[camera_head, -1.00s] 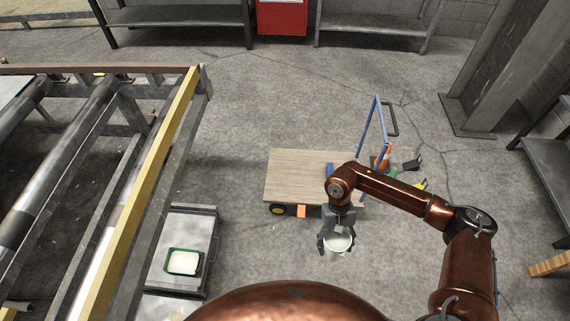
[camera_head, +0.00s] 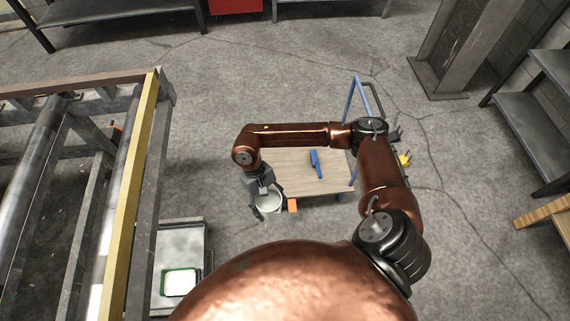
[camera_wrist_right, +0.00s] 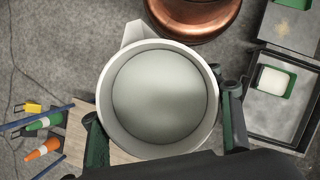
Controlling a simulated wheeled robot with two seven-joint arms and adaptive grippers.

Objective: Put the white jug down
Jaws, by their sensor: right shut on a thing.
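The white jug (camera_head: 269,202) hangs in my right gripper (camera_head: 266,199) in the head view, in front of the cart's left part. In the right wrist view I look down into the open top of the jug (camera_wrist_right: 160,97), with its spout at the upper left. The fingers of my right gripper (camera_wrist_right: 165,130) close on it from both sides. The jug's base and what lies under it are hidden. My left gripper is not in view.
A wooden-topped cart (camera_head: 290,170) with a blue handle carries a blue object (camera_head: 315,162). A grey metal stand (camera_head: 192,243) at lower left holds a green-rimmed tray (camera_head: 165,284) with white contents. A roller conveyor (camera_head: 137,175) borders the left. Shelves stand right. Floor between stand and cart is clear.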

